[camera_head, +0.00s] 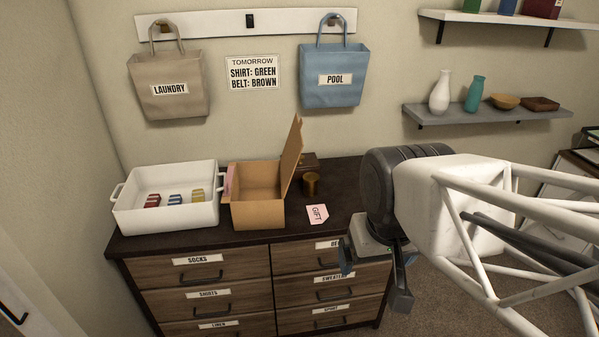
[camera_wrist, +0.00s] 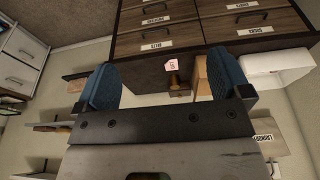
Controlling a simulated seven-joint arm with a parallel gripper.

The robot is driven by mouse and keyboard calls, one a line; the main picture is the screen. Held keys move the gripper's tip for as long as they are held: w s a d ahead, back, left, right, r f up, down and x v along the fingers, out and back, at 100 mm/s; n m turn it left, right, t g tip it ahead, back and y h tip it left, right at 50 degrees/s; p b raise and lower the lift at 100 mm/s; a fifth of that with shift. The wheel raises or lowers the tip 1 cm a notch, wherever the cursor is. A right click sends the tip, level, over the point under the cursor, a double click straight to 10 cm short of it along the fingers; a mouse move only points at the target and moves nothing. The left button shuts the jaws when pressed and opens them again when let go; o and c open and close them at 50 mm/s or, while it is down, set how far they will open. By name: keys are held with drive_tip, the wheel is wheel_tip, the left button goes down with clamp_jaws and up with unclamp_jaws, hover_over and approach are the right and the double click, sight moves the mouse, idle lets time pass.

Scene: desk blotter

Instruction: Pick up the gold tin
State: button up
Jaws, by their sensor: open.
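The gold tin (camera_head: 311,184) is a small dark-gold cylinder standing on the dresser top, just right of the open cardboard box's raised flap. In the wrist view the gold tin (camera_wrist: 175,82) shows between my fingers, near the pink gift card. My gripper (camera_head: 376,272) is open and empty, in front of the dresser and to the right of the tin, well apart from it. In the wrist view my gripper (camera_wrist: 166,90) shows its two blue fingers spread wide.
The cardboard box (camera_head: 257,214) with its raised flap stands left of the tin. A pink gift card (camera_head: 317,214) lies in front of the tin, and a brown box (camera_head: 307,162) stands behind it. A white tray (camera_head: 166,216) with small coloured items sits at the left.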

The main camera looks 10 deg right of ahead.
drive_tip(key=w+a+f+m+g+y, duration=0.15)
drive_tip(key=w+m, duration=0.25)
drive_tip(key=w, duration=0.6)
drive_tip(key=w+f+m+y, duration=0.2)
drive_tip(key=w+m+y, duration=0.1)
drive_tip(key=w, duration=0.7)
drive_tip(key=w+f+m+y, duration=0.1)
drive_tip(key=w+m+y, duration=0.25)
drive_tip(key=w, duration=0.75)
drive_tip(key=m+t+y, duration=0.4)
drive_tip(key=m+t, duration=0.1)
drive_tip(key=m, duration=0.7)
approach(311, 184)
drive_tip(key=w, duration=0.1)
drive_tip(key=w+f, duration=0.2)
drive_tip(key=shift+w+a+f, duration=0.15)
drive_tip(key=shift+w+a, duration=0.15)
drive_tip(key=shift+w, duration=0.1)
drive_tip(key=shift+a, duration=0.1)
drive_tip(key=shift+x, duration=1.25)
drive_tip(key=shift+w+a, duration=0.1)
